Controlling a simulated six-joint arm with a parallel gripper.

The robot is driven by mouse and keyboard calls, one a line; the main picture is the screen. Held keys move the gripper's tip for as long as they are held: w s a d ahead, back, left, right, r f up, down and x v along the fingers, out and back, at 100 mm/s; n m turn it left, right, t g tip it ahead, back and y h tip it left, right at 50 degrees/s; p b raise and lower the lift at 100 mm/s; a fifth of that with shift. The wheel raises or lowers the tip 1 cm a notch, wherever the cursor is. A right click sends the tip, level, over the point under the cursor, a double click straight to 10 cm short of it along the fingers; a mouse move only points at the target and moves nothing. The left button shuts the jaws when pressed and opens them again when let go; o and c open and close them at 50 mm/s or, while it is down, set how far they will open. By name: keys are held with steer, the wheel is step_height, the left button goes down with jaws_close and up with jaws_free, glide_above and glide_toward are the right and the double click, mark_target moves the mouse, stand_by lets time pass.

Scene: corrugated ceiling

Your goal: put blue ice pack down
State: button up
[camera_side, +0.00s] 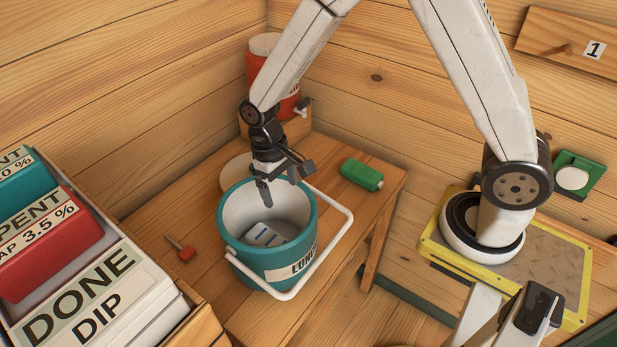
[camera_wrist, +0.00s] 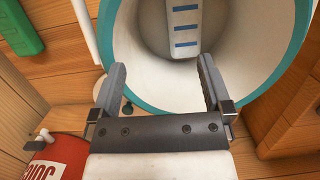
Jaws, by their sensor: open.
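A pale ice pack with blue bars (camera_side: 264,235) lies inside a teal bucket (camera_side: 230,230) labelled with partly readable lettering. The pack also shows at the top of the wrist view (camera_wrist: 185,28), its far end cut off by the frame, inside the bucket with its teal rim (camera_wrist: 118,50). My gripper (camera_side: 268,192) is at the bucket's back rim, its fingers pointing down into the opening. In the wrist view my gripper (camera_wrist: 163,72) has its two fingers wide apart with nothing between them. The pack is apart from the fingers.
The bucket's white handle (camera_side: 335,250) hangs to the right. A green bottle-like object (camera_side: 362,176) and a red-handled tool (camera_side: 183,250) lie on the wooden bench (camera_side: 185,205). A red jug (camera_side: 268,75) stands behind. Labelled bins (camera_side: 100,310) fill the left front.

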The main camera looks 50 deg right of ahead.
steer(key=s+d+r+t, duration=0.4)
steer(key=s+d+r, duration=0.3)
steer(key=s, duration=0.1)
steer(key=shift+s+d+t, duration=0.15)
steer(key=shift+d+t, duration=0.2)
steer(key=shift+t, duration=0.05)
